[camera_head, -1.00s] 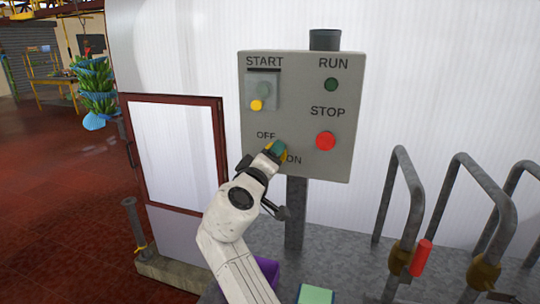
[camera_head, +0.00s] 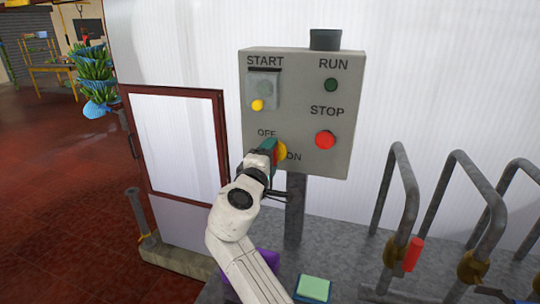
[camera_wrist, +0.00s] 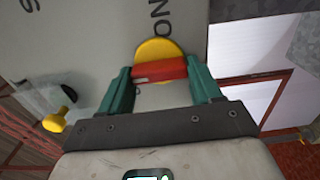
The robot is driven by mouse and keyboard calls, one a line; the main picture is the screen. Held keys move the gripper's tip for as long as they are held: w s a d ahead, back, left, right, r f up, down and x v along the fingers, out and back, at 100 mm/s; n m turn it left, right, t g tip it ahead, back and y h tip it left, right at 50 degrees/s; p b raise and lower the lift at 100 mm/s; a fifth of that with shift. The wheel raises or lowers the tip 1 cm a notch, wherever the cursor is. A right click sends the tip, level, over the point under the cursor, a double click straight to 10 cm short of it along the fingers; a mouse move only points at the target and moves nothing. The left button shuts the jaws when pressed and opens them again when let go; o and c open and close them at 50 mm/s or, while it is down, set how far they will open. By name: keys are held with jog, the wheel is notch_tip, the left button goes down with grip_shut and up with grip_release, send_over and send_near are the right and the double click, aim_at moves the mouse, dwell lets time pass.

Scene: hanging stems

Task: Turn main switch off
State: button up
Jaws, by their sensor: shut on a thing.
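The main switch is a red handle (camera_wrist: 159,71) on a round yellow plate (camera_wrist: 158,48), low on the grey control box (camera_head: 300,100). The plate also shows in the head view (camera_head: 282,150), between the OFF and ON labels. My gripper (camera_wrist: 160,75) has its two green fingers on either end of the red handle and is shut on it. The handle's exact angle is hard to read there.
The box also carries a red STOP button (camera_head: 325,140), a green RUN light (camera_head: 331,85) and a yellow knob (camera_head: 257,105) under START. Bent metal rails (camera_head: 398,200) stand to the right. A red-framed panel (camera_head: 176,145) is at the left.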

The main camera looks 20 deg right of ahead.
jog(key=shift+a, duration=0.1)
dwell(0.3)
jog(key=o, duration=1.1)
jog(key=shift+c, duration=0.2)
jog(key=b+v, duration=0.2)
jog(key=v, duration=0.8)
jog(key=shift+s+a, duration=0.2)
jog(key=shift+s, duration=0.15)
jog(key=shift+f, duration=0.1)
